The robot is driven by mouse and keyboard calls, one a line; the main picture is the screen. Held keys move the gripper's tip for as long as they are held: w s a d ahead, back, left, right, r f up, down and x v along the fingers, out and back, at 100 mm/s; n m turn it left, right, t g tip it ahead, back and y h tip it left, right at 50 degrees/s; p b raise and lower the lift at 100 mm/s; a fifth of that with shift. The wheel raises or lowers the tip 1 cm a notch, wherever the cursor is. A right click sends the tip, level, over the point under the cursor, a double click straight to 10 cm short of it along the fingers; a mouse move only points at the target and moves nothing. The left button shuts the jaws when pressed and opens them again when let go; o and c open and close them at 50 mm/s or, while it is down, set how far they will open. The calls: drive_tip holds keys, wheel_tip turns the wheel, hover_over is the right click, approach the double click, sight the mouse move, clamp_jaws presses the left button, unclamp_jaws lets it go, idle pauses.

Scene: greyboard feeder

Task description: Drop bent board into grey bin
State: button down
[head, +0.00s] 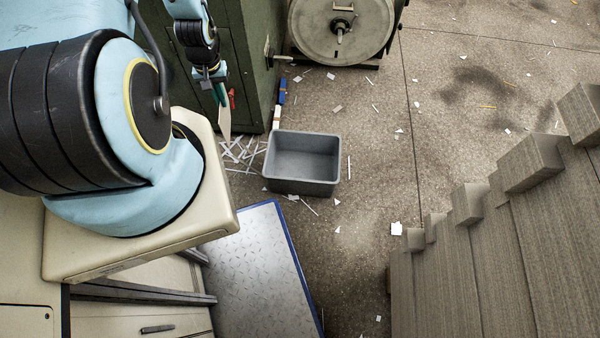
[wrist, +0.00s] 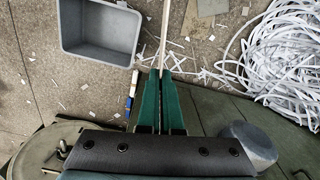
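The grey bin (head: 303,163) stands on the floor in the middle of the head view, and its inside looks empty. It also shows at the upper left in the wrist view (wrist: 101,30). My gripper (head: 217,86) is at the upper left of the bin in the head view, beside the green cabinet. Its green fingers (wrist: 161,80) are shut on a thin, pale board (head: 224,122), which hangs down from them. In the wrist view the board (wrist: 164,35) shows nearly edge-on, to the right of the bin. Its bend cannot be made out clearly.
White paper strips (head: 238,152) lie left of the bin; a large heap (wrist: 285,60) shows in the wrist view. A green cabinet (head: 244,50) and round machine part (head: 340,30) stand behind. A blue-edged metal plate (head: 255,260) lies in front; greyboard stacks (head: 480,260) stand right.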

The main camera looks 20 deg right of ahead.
drive_tip(key=s+d+f+m+b, duration=0.3)
drive_tip(key=d+f+b, duration=0.9)
drive_tip(key=b, duration=1)
drive_tip(key=s+d+f+m+b, duration=0.3)
drive_tip(key=d+f+b, duration=0.9)
drive_tip(key=f+b, duration=0.8)
drive_tip(key=shift+m+b, duration=1)
drive_tip(key=shift+m, duration=0.1)
drive_tip(key=shift+d, duration=0.1)
drive_tip(key=c, duration=1)
unclamp_jaws()
wheel_tip(320, 180, up, 11)
drive_tip(key=p, duration=0.5)
